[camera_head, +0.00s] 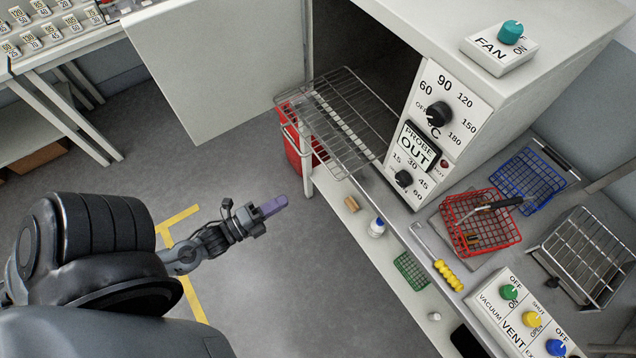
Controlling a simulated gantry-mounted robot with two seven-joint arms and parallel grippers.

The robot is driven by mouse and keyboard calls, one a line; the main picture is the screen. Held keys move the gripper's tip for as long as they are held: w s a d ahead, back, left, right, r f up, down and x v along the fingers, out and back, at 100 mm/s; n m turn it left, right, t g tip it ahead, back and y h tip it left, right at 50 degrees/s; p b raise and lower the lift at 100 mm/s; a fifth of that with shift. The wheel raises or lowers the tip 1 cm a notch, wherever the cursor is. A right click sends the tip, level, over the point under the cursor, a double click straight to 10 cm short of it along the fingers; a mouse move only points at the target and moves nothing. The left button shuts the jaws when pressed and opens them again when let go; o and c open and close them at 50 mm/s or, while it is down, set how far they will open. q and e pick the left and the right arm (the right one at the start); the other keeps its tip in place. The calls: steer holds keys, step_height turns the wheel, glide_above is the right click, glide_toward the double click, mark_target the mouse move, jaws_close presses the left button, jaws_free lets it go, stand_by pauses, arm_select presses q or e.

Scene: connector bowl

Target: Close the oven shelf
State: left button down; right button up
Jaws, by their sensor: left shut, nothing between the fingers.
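The oven (480,100) is a white box with dials on its front, at the upper right. Its door (220,55) stands wide open to the left. The wire oven shelf (345,118) is pulled out of the dark opening and sticks out toward me over the bench edge. My left gripper (272,206) is shut and empty, with purple fingertips. It hangs over the floor to the lower left of the shelf, apart from it. My right gripper is not in view.
A red bin (297,150) stands below the shelf. A red basket (481,222), blue basket (528,180), wire rack (583,255) and switch panel (525,318) are on the bench at right. The floor around my left gripper is clear.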

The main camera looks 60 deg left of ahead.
arm_select(q)
steer(key=w, duration=1.3)
steer(key=shift+w, duration=0.35)
